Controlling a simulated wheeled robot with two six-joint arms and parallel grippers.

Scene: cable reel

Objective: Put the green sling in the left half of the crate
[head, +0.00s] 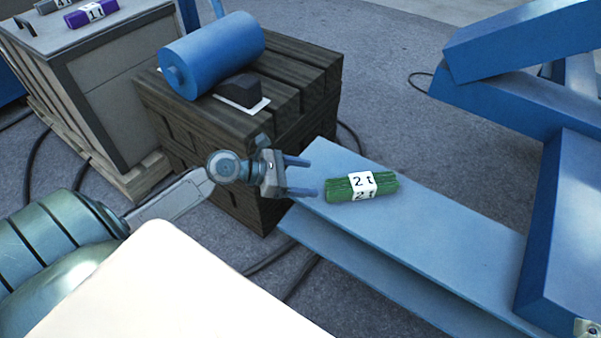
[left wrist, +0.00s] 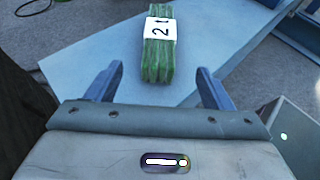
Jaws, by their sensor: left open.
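The green sling (head: 347,189) is a folded bundle with a white band marked "2 t". It lies on a flat blue beam (head: 440,222), right of my left gripper. My left gripper (head: 306,177) is open and empty, its two fingers pointing at the sling's near end, apart from it. In the left wrist view the sling (left wrist: 159,62) lies ahead, between the lines of the open fingers (left wrist: 160,88). I cannot make out for sure which container is the crate; a grey-sided box (head: 95,75) at the upper left has slings on its top. My right gripper is not in view.
A dark wooden block stack (head: 215,125) stands just behind my left gripper, with a blue cylinder (head: 215,55) and a dark wedge (head: 239,89) on top. A purple "1 t" sling (head: 91,13) lies on the grey-sided box. Blue steel frames (head: 520,45) rise at the right. Cables cross the floor.

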